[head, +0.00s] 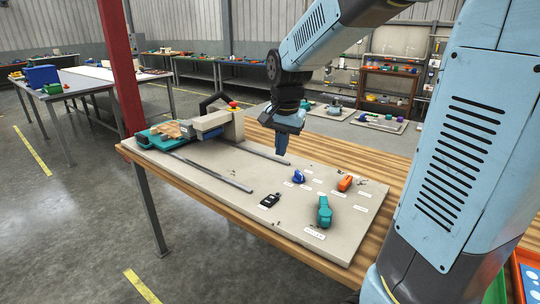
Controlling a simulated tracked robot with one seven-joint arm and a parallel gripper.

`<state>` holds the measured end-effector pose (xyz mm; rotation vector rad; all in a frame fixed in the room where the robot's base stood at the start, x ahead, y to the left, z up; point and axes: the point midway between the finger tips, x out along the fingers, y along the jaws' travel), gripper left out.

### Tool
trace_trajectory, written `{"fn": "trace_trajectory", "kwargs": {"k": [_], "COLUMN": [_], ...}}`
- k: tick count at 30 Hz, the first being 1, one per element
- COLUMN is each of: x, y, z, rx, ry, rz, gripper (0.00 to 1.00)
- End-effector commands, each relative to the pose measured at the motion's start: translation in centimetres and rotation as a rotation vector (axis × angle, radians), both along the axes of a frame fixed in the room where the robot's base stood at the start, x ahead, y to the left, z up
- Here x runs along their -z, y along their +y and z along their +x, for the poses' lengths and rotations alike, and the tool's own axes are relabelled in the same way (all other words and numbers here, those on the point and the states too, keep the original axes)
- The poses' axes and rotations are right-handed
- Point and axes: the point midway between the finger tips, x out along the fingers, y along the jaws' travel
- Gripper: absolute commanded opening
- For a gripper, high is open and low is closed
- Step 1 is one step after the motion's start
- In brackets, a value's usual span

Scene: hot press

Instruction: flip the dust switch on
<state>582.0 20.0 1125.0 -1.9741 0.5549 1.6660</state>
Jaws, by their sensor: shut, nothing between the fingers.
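The light grey board (225,190) carries several small devices with white labels too small to read. They are a black device (270,200), a blue device (298,177), an orange device (345,183) and a teal device (324,212). I cannot tell which one is the dust switch, nor how any of them is set. My gripper (281,154) points down, shut and empty, behind and left of the blue device. It appears apart from all the devices.
Two metal rails (262,153) run across the board to a press with a beige arm (212,122) and a teal base (150,140) at the left. The board lies on a wooden table (305,258). A red post (122,75) stands beyond the table's left end.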

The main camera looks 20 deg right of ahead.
Motion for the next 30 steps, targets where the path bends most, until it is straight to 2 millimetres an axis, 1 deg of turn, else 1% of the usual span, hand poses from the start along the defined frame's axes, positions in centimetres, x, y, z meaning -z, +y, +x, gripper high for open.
{"fn": "trace_trajectory", "kwargs": {"k": [1,3,9,13,18,21,24,27,30], "x": [-0.9,-1.9,-3.9,-4.8,-5.2,-5.3,-5.2,-5.1,-5.0], "y": [-0.4,-0.7,-1.5,-1.8,-2.0,-2.0,-2.0,-2.0,-2.0], "z": [-1.3,-3.0,-8.0,-11.2,-15.1,-16.8,-18.1,-18.8,-19.1], "rx": [-0.034,-0.092,-0.253,-0.355,-0.477,-0.536,-0.577,-0.604,-0.615], "ry": [-0.024,-0.053,-0.136,-0.192,-0.253,-0.28,-0.297,-0.308,-0.311], "rz": [0.002,-0.001,-0.03,-0.066,-0.129,-0.164,-0.194,-0.212,-0.22], "gripper": [0.0,0.0,0.0,0.0,0.0,0.0,0.0,0.0,0.0]}}
